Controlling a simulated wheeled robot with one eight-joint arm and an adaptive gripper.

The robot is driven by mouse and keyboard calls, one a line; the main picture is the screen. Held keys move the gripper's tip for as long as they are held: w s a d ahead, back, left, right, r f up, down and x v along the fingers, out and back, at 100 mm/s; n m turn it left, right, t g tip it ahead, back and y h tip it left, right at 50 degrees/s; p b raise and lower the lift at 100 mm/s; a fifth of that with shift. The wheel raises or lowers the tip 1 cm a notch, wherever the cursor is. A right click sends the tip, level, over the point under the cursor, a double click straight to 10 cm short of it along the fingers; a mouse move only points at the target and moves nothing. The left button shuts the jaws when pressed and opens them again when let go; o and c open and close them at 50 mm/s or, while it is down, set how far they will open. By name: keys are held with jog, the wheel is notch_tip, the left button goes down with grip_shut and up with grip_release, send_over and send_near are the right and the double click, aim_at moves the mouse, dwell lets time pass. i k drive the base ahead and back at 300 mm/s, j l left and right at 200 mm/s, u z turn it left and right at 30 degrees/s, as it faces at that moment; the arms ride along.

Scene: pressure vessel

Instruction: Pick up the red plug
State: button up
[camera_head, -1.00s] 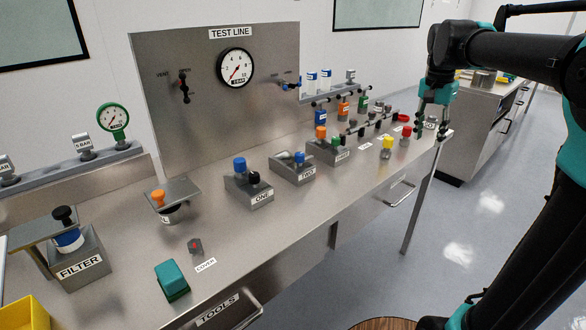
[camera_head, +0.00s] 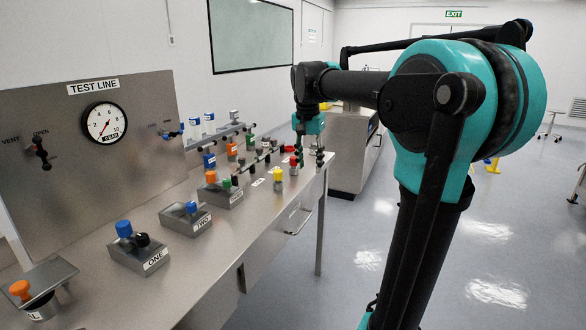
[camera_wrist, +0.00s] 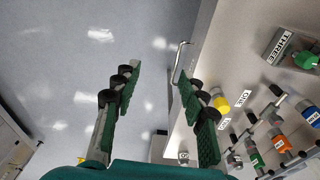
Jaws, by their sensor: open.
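The red plug (camera_head: 294,160) stands upright on the bench near its far right end, in the head view, beside the yellow plug (camera_head: 278,173). My gripper (camera_head: 310,158) hangs with fingers down close to the right of the red plug, near the bench edge. Its fingers are apart with nothing between them. In the wrist view my gripper (camera_wrist: 158,85) is open over the floor. The yellow plug (camera_wrist: 221,103) shows just right of its right finger. I cannot see the red plug in the wrist view; the right finger may hide it.
A rack (camera_head: 245,155) of coloured fittings stands to the left. Blocks marked ONE (camera_head: 140,252) and TWO (camera_head: 187,219) stand nearer. A handle (camera_wrist: 180,60) juts from the bench front. The floor beside the bench is clear.

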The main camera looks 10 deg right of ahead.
aim_at(293, 170)
jog(key=i+l, duration=0.25)
jog(key=i, duration=0.2)
jog(key=i+l, duration=0.25)
jog(key=i, duration=0.2)
jog(key=i+l, duration=0.3)
jog(key=i, duration=0.15)
